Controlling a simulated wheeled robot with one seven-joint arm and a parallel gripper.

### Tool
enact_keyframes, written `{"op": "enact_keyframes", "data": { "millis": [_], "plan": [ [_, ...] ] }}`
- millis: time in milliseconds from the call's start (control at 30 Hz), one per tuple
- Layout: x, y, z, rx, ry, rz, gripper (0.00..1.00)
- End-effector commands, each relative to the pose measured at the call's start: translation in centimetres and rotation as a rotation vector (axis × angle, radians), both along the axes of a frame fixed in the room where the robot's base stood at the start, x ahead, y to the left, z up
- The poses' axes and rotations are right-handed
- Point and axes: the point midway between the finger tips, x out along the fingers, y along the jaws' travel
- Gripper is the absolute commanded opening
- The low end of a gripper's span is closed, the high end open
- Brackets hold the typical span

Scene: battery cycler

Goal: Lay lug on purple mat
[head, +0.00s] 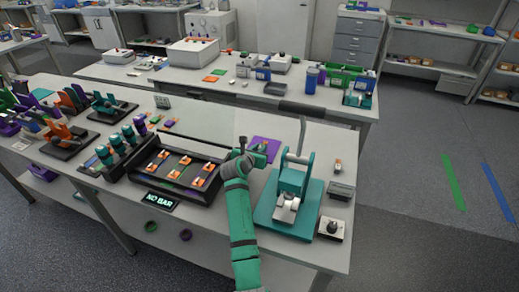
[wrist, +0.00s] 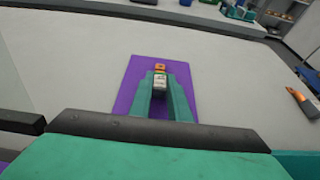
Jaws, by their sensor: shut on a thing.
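The purple mat (head: 268,143) lies flat on the near bench, just beyond my gripper (head: 258,153) in the head view. In the wrist view the mat (wrist: 128,88) shows behind and around the fingers. My gripper (wrist: 160,88) is shut on the lug (wrist: 160,79), a small piece with an orange end and a pale body. The lug is between the fingertips and appears in front of the mat. I cannot tell whether it touches the mat.
A teal press with a lever (head: 291,183) stands right of my arm. A black tray (head: 176,172) with several orange-and-white pieces is to the left. Another orange piece (wrist: 298,95) lies right of the mat. Bare bench surrounds the mat.

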Motion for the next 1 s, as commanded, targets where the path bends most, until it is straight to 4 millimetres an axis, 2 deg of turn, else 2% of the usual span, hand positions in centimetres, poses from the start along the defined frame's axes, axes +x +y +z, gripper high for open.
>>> {"op": "enact_keyframes", "data": {
  "millis": [133, 167, 233, 667, 867, 1000],
  "plan": [
    [0.0, -0.1, -0.2, 0.0, 0.0, -0.001, 0.0],
    [0.0, -0.1, -0.3, 0.0, 0.001, -0.001, 0.19],
    [0.0, 0.0, -0.2, 0.0, 0.0, -0.001, 0.35],
    [-0.4, 0.1, 0.2, 0.001, -0.001, 0.0, 0.35],
    [-2.8, 0.9, 1.2, 0.001, -0.002, 0.001, 0.35],
    [-5.1, 1.7, 2.2, 0.0, -0.001, 0.002, 0.35]
  ]
}}
